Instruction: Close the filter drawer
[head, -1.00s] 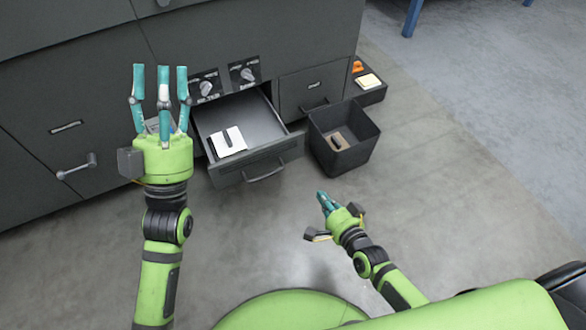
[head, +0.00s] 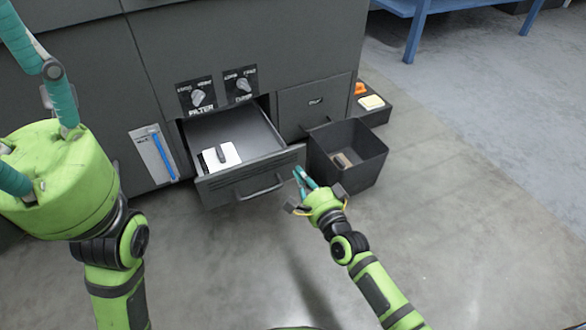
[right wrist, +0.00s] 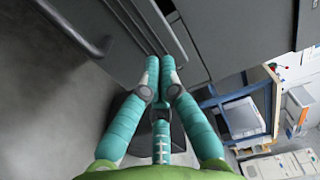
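The filter drawer (head: 235,183) is a dark grey drawer pulled out below the dial labelled FILTER. It has a bar handle (head: 262,188) and holds a white block with a dark slot (head: 220,157). My right gripper (head: 300,177) is at the right end of the drawer's front, its fingers drawn together with nothing seen between them. In the right wrist view the fingertips (right wrist: 158,66) lie over the edge of the drawer front (right wrist: 125,35); contact cannot be told. My left gripper (head: 25,110) is large and close to the camera at the left, fingers spread and empty.
A black open bin (head: 365,165) with a small brown item stands just right of the drawer. A shut drawer (head: 312,103) is above it. A low dark ledge (head: 378,115) holds orange and pale items. The floor in front is clear.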

